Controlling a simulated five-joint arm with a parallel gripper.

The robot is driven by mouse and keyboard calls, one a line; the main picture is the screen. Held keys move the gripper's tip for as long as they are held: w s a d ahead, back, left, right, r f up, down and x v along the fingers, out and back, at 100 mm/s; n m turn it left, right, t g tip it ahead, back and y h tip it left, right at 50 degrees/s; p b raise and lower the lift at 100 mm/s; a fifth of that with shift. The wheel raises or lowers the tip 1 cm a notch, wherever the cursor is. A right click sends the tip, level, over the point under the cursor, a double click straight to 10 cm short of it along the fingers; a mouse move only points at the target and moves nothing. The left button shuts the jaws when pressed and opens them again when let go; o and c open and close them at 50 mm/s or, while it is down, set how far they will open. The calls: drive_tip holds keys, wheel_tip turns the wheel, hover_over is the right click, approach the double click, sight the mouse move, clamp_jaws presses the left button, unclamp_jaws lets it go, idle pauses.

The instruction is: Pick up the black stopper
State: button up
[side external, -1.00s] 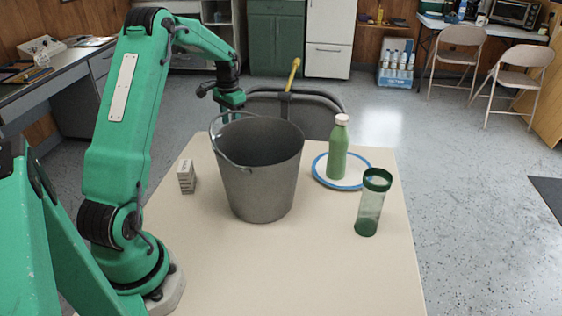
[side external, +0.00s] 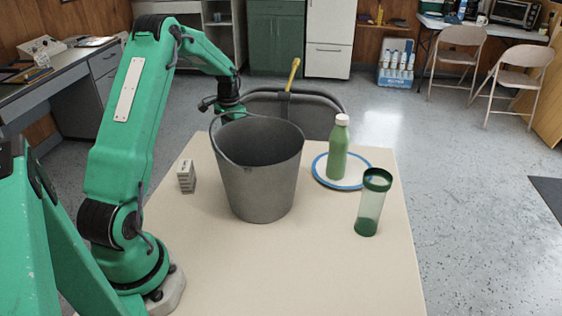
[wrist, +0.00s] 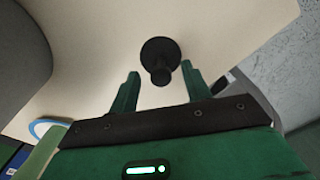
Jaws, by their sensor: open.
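The black stopper (wrist: 160,52) stands on the beige table in the wrist view, with a wide round disc and a narrower knob. My gripper (wrist: 160,71) is open, with one green finger on each side of the stopper's knob in that view. I cannot tell whether the fingers are level with the knob or still above it. In the side external view the bucket hides the stopper and my fingertips, and only the wrist shows above the bucket's far rim.
A grey metal bucket (side external: 260,180) stands mid-table, close beside my gripper. A green bottle (side external: 338,150) stands on a blue-rimmed plate (side external: 321,175). A green-lidded clear tumbler (side external: 369,205) is at the right, a small patterned block (side external: 186,177) at the left. The front of the table is clear.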

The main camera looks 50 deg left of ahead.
drive_tip(key=shift+f, duration=1.55)
drive_tip(key=shift+c, duration=0.2)
clamp_jaws()
